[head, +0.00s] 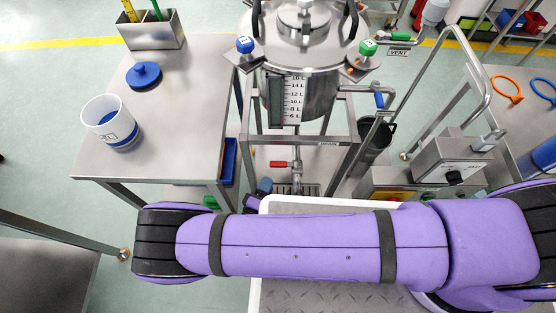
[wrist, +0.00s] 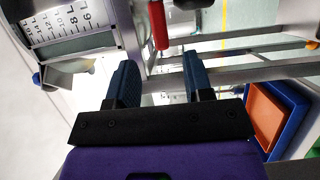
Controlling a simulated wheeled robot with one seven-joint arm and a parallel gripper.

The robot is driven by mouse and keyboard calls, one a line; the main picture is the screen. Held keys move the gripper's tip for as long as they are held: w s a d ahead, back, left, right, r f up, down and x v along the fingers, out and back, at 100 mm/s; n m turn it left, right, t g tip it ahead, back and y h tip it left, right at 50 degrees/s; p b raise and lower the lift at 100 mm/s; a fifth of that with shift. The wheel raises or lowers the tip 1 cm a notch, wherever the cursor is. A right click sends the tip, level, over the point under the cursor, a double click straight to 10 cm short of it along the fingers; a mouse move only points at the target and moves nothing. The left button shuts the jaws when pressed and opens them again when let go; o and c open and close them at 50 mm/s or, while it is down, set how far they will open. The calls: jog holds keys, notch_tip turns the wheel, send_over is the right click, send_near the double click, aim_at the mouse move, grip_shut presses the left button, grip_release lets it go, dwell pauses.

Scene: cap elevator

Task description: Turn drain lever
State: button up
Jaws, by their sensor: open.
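The drain lever with its red grip (head: 279,164) sits on the pipe below the steel tank (head: 312,95), pointing left in the head view. In the wrist view the red grip (wrist: 158,25) shows at the top, just beyond the fingertips and in line with the gap between them. My gripper (wrist: 162,65) is open, with two dark blue fingers apart and nothing between them. The grip appears apart from both fingers. In the head view my purple arm crosses the foreground and hides most of the gripper; a blue finger part (head: 264,185) shows below the lever.
The tank's steel frame (head: 250,135) surrounds the lever, with legs on both sides. A steel table (head: 180,160) on the left holds a white cup (head: 110,122) and a blue lid (head: 144,75). A control box (head: 452,160) stands right. An orange-blue bin (wrist: 268,115) shows in the wrist view.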

aim_at(276, 167)
jog(key=x, duration=0.9)
grip_shut()
